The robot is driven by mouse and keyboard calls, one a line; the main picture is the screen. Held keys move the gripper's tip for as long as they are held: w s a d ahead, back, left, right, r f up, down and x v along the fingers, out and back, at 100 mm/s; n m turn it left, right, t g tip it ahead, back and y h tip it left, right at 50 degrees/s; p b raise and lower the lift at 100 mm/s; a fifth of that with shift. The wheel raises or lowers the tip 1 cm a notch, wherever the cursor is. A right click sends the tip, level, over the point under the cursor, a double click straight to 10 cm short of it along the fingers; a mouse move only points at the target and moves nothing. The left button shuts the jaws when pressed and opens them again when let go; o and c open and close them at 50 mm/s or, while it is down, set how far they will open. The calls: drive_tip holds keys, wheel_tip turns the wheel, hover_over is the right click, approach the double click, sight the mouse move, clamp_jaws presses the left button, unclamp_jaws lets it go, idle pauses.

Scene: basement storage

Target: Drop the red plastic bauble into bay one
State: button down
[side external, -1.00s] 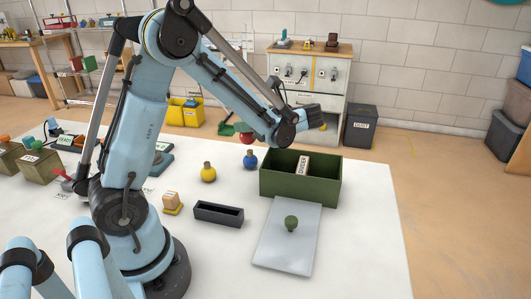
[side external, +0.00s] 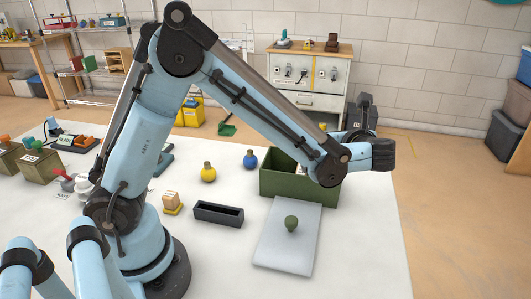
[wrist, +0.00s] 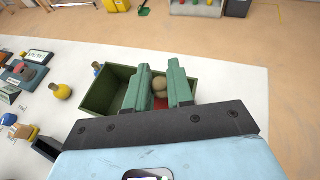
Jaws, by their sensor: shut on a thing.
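In the wrist view my gripper (wrist: 160,92) is shut on the red plastic bauble (wrist: 162,103). The bauble's tan cap shows between the green fingers, with a little red below it; the rest is hidden. The fingers appear in front of the right part of an open green box (wrist: 122,72). In the side view the box (side external: 280,188) stands on the white table, partly covered by my arm. My fingers and the bauble cannot be made out there. The box's left interior looks empty in the wrist view. No bay number is readable.
A grey lid with a green knob (side external: 291,224) lies in front of the box. A yellow bauble (side external: 208,173) and a blue bauble (side external: 250,160) stand to its left. A dark narrow tray (side external: 218,214) lies nearer. The table right of the lid is clear.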

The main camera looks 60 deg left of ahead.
drive_tip(key=shift+f, duration=2.15)
drive_tip(key=c, duration=0.9)
unclamp_jaws()
drive_tip(key=v, duration=1.2)
drive_tip(key=shift+s, duration=0.1)
